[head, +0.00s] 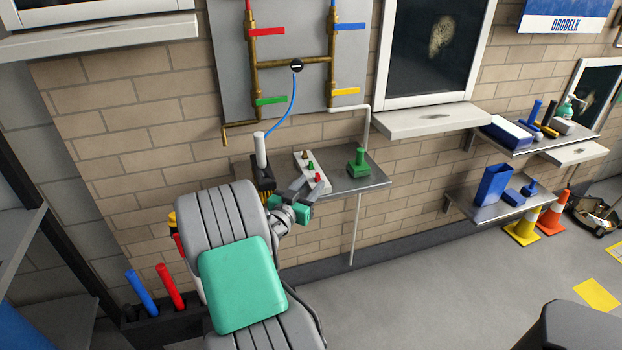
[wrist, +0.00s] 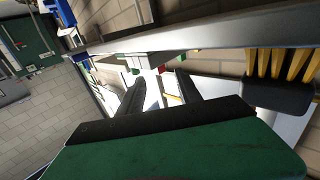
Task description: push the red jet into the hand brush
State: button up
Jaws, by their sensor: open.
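A pale rack (head: 300,166) on the small metal shelf holds a brown, a green and a red jet (head: 317,177). A small red spot, seemingly that jet (wrist: 161,69), shows between the fingertips in the wrist view. The hand brush seems to be the white-handled black tool (head: 261,150) on a blue hose at the shelf's left end. Its yellow bristles (wrist: 283,68) appear at the right of the wrist view. My gripper (head: 311,183) is open at the rack's near end, and also shows in the wrist view (wrist: 163,82). Contact with the jet cannot be told.
A green stamp-shaped object (head: 357,162) stands on the shelf (head: 372,180), right of the rack. Pipes with coloured valves (head: 292,62) are on the wall above. Two more shelves (head: 455,198) and cones (head: 553,216) are at the right. Open floor (head: 430,285) lies at the lower right.

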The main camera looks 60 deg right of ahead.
aim_at(316, 176)
jog(key=d+p, duration=0.1)
jog(key=d, duration=0.4)
jog(key=shift+d, duration=0.4)
grip_shut()
